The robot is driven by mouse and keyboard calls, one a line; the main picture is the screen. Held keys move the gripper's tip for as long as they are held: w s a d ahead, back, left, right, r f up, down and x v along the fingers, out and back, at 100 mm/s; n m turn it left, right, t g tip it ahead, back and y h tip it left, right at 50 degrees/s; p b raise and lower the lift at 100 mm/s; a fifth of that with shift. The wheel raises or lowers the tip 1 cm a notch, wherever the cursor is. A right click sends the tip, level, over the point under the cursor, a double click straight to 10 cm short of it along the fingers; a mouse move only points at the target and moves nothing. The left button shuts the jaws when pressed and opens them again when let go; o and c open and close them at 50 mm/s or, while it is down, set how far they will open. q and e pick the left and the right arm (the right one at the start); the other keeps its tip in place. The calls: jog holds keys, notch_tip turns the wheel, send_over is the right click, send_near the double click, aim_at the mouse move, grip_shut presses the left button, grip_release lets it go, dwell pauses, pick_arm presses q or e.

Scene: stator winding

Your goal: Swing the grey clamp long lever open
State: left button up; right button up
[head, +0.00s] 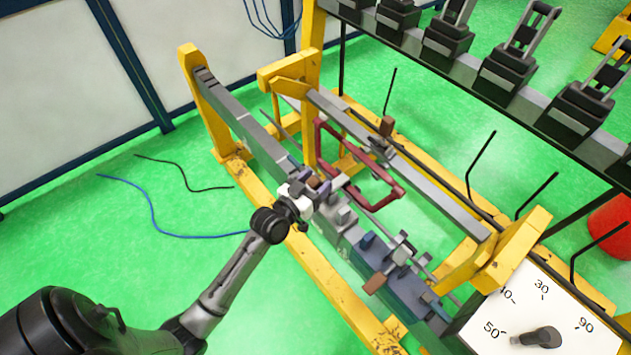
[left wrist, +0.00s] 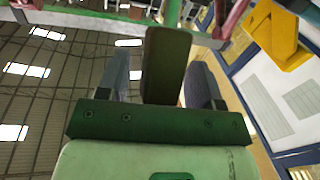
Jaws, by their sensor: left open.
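The grey clamp (head: 338,224) sits on the rail in the middle of the head view. Its long lever seems to end in a brown handle (head: 314,182), largely hidden by my left gripper (head: 309,188). In the left wrist view the brown handle (left wrist: 166,62) stands between the two fingers of my left gripper (left wrist: 160,78). The fingers are open, one on each side of it, with a visible gap on the left; I cannot tell whether the right one touches. My right gripper is not in view.
A blue clamp (head: 398,285) with its own brown handle (head: 374,284) is nearer on the same rail. A dark red frame (head: 394,191) lies just beyond the gripper. Yellow beams (head: 335,285) surround the rails. A dial box (head: 545,318) stands lower right.

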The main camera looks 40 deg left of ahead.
pick_arm(q)
grip_shut()
dwell(0.5)
